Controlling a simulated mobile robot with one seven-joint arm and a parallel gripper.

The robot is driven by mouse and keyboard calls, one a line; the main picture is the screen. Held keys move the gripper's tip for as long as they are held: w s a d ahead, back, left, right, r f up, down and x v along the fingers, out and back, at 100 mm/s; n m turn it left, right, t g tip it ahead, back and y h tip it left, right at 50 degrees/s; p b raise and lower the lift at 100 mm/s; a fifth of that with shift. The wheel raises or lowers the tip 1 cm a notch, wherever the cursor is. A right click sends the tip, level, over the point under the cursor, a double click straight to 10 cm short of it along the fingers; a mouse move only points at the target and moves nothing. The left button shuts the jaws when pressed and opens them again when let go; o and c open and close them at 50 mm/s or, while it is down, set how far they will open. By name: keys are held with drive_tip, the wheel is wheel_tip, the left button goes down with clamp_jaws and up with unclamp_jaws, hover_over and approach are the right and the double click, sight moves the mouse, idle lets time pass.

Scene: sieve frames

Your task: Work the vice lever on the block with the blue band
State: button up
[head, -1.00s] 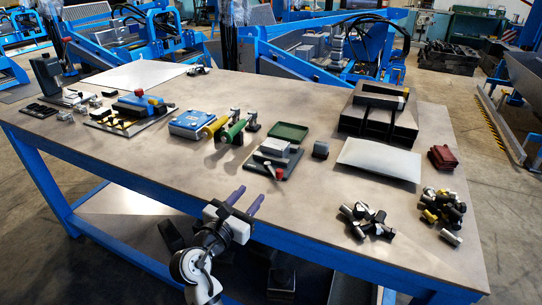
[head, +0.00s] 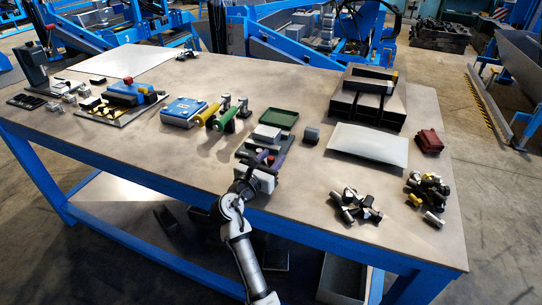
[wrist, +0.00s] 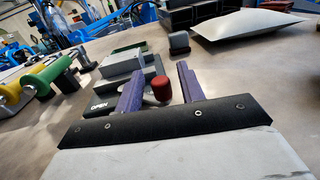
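The vice (head: 246,152) is a low grey assembly on a dark base near the middle of the table, with a pale grey block (head: 267,132) on top. In the wrist view its base bears the word OPEN (wrist: 99,106). The lever's red knob (wrist: 161,88) stands between the two purple fingers of my gripper (wrist: 158,90), with a narrow gap on each side. My gripper (head: 270,159) is open at the vice's near side in the head view, where the fingers largely hide the lever. I cannot make out a blue band on the block.
Green and yellow cylinders (head: 227,120) and a blue box (head: 184,111) stand left of the vice. A green tray (head: 278,119) lies behind it, a small grey block (head: 311,135) to its right. Table front is clear at left.

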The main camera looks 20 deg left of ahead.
drive_tip(key=shift+w, duration=0.2)
clamp_jaws()
